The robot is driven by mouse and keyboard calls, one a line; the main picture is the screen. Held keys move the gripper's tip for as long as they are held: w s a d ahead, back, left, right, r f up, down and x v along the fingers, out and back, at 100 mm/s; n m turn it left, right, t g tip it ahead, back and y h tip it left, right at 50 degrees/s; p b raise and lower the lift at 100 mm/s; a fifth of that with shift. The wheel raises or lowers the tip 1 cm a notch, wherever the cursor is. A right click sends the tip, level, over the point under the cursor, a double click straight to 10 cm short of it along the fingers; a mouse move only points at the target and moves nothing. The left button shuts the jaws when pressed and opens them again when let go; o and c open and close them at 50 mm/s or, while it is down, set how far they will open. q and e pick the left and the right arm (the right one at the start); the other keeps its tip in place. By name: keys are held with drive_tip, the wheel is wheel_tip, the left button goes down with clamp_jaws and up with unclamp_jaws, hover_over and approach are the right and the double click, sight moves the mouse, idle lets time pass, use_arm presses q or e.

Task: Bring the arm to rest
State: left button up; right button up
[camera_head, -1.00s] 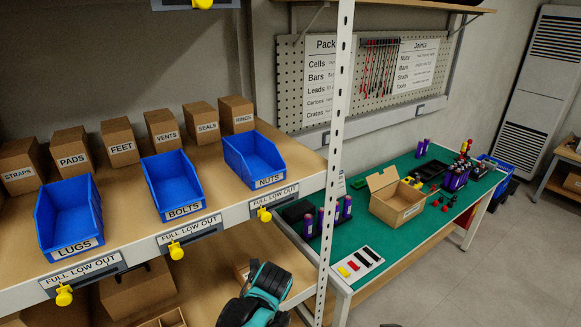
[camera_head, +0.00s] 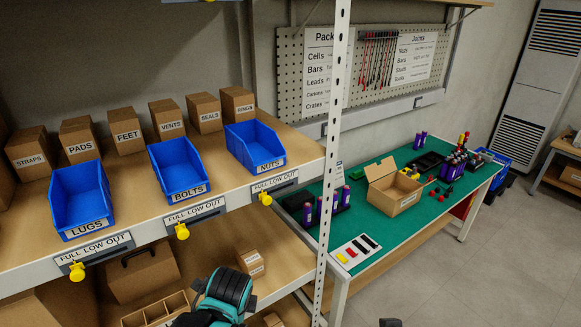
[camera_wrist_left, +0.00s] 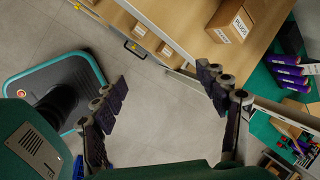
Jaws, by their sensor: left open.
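My left arm (camera_head: 225,293) shows teal and black at the bottom of the head view, in front of the shelf's lower level. Its fingers are not clear there. In the left wrist view my left gripper (camera_wrist_left: 163,85) is open, with its two dark jointed fingers wide apart. Nothing is between the fingers but grey floor seen beyond them. My right gripper is not seen in either view.
Blue bins for lugs (camera_head: 82,200), bolts (camera_head: 178,172) and nuts (camera_head: 255,147) stand on the upper shelf (camera_head: 130,235). A green-topped bench (camera_head: 345,228) stands to the right with an open carton (camera_head: 395,195). Grey floor (camera_head: 480,270) is clear at the right.

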use_arm(q)
drive_tip(key=s+a+r+n+t, duration=0.1)
drive_tip(key=s+n, duration=0.3)
drive_tip(key=n, duration=0.5)
drive_tip(key=s+a+r+n+t+h, duration=0.1)
drive_tip(key=s+a+r+n, duration=0.1)
drive_tip(key=n, duration=0.8)
drive_tip(key=shift+s+a+r+t, duration=0.15)
drive_tip(key=shift+s+a+t, duration=0.15)
drive_tip(key=shift+s+a, duration=0.75)
drive_tip(key=shift+s+d, duration=0.1)
drive_tip(key=shift+d, duration=0.05)
drive_tip(key=shift+c, duration=0.3)
